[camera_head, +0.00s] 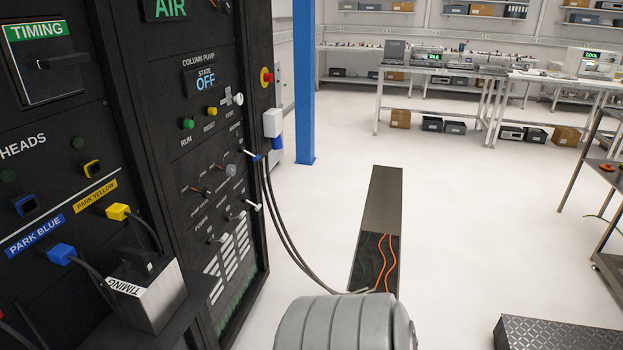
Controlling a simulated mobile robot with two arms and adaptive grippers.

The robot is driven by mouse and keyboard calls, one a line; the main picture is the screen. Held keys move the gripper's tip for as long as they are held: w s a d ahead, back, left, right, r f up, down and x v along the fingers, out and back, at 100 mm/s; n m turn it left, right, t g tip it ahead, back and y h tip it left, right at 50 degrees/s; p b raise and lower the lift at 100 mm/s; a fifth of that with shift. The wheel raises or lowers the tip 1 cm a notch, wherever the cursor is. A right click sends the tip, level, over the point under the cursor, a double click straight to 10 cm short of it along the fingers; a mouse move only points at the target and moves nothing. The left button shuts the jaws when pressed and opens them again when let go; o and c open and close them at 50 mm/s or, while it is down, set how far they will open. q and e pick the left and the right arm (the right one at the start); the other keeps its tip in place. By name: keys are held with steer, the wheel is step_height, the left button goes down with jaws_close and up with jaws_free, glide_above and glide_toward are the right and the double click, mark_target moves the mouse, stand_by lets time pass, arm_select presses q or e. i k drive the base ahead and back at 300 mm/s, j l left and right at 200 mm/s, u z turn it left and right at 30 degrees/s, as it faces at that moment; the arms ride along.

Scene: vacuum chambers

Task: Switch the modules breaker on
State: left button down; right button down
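A black control cabinet (160,120) fills the left side. Its right column carries a column pump panel with a state display (206,79) reading OFF, and a green button (188,123) and a yellow button (211,111). Below are several small toggles and levers, including a white-tipped lever (254,205) and a blue-based lever (252,155) at the right edge. Their small labels are too small to read, and I cannot tell which control, if any, is the modules breaker. Neither gripper is in view. A rounded grey part, likely my own arm, shows at the bottom.
A box labelled TIMING (155,290) stands out at lower left, near a blue plug (62,254) and a yellow plug (118,212) with cables. Cables hang to an open floor channel (375,255). A blue post (305,80) stands behind.

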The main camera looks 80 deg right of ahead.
mark_target(252, 204)
steer(key=l+z, duration=0.1)
steer(key=z, duration=2.05)
steer(key=i+l+u, duration=0.1)
steer(key=i+l, duration=0.65)
steer(key=l, duration=0.15)
steer(key=i+l+u, duration=0.15)
steer(key=i+l, duration=0.55)
steer(key=l, duration=0.25)
steer(key=i+u, duration=0.05)
